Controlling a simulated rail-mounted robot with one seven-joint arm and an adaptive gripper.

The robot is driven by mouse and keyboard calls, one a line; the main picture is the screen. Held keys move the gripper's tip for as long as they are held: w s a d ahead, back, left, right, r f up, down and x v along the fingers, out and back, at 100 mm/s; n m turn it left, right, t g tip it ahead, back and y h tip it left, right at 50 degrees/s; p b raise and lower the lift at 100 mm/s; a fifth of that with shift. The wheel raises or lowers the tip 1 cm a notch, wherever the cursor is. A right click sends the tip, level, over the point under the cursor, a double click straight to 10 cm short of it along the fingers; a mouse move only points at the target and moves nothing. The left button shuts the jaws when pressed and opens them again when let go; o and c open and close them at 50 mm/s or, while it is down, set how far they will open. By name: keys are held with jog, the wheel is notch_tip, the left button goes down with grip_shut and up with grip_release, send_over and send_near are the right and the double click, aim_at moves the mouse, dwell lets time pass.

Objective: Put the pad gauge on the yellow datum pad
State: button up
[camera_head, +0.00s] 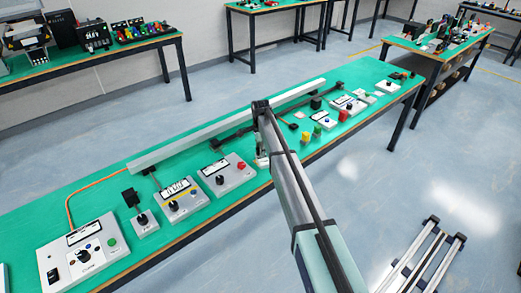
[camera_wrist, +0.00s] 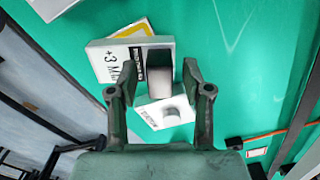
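A white plate (camera_wrist: 104,59) marked "+3 M…" lies in the upper middle of the wrist view; I take it to be the pad gauge. A grey-white upright block (camera_wrist: 160,82) stands at its right end. A yellow-edged pad (camera_wrist: 147,24) shows partly behind the plate, which hides the rest; I cannot tell whether they touch. My gripper (camera_wrist: 158,76) has its fingers on either side of the block, with a gap visible at each side. In the head view my gripper (camera_head: 262,161) is over the bench, mostly hidden by my arm.
Control boxes (camera_head: 228,176) stand left of my gripper on the green bench (camera_head: 165,165). A long rail (camera_head: 215,127) runs behind. Small coloured blocks (camera_head: 306,137) stand to the right.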

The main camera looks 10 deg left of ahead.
jog(key=shift+r, duration=0.15)
notch_tip(320, 180, up, 12)
jog(key=b, duration=0.3)
jog(key=shift+d, duration=0.1)
dwell(0.3)
